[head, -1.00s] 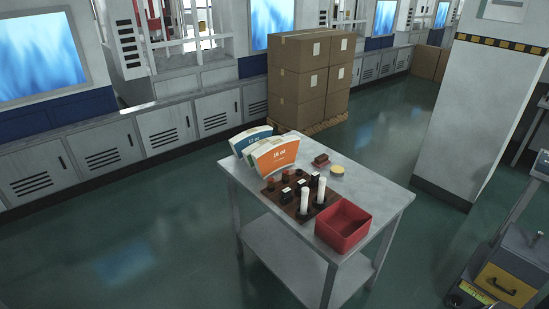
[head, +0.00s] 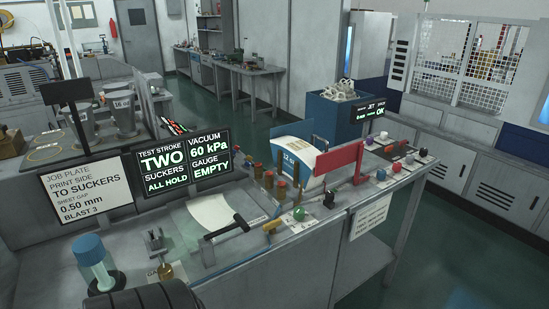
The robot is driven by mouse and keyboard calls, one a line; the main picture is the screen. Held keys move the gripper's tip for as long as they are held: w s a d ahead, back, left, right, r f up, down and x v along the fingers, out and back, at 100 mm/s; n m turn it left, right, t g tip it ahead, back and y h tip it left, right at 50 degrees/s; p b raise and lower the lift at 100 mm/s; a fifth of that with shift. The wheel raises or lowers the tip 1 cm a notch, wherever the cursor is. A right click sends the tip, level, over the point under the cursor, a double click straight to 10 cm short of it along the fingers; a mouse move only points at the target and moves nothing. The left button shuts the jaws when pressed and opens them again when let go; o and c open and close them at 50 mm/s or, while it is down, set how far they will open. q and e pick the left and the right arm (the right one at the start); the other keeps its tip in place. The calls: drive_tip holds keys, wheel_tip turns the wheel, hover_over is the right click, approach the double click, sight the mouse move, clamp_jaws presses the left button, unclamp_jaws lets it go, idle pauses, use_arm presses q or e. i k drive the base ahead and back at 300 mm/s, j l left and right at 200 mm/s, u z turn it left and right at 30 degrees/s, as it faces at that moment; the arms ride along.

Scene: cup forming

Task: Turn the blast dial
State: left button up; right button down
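I cannot tell which part is the blast dial; no dial with a readable blast label shows. A row of small coloured knobs (head: 397,167) sits at the far right end of the grey machine bench (head: 268,277). A green ball knob (head: 299,213) and a small black control (head: 329,199) are nearer along its front edge. A white job plate (head: 88,195) at the left reads "BLAST 3" and "TO SUCKERS".
Dark screens (head: 165,162) reading "TWO SUCKERS" and "60 kPa" stand over the bench. A red panel (head: 338,164) and a small "JET OK" screen (head: 369,117) stand toward its right. Green floor (head: 460,240) at right is clear.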

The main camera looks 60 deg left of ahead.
sight(299, 212)
drive_tip(key=i+u, duration=0.1)
drive_tip(key=u, duration=0.4)
drive_tip(key=i+u, duration=0.15)
drive_tip(key=u, duration=0.3)
drive_tip(key=i+u, duration=0.15)
drive_tip(key=u, duration=0.35)
drive_tip(key=i+l+u, duration=0.1)
drive_tip(key=u, duration=0.35)
drive_tip(key=i+l+u, duration=0.3)
drive_tip(key=i+l, duration=0.15)
drive_tip(key=l, duration=0.25)
drive_tip(key=i+l+u, duration=0.1)
drive_tip(key=l, duration=0.3)
drive_tip(key=i+l+u, duration=0.15)
drive_tip(key=l, duration=0.25)
drive_tip(key=i, duration=0.1)
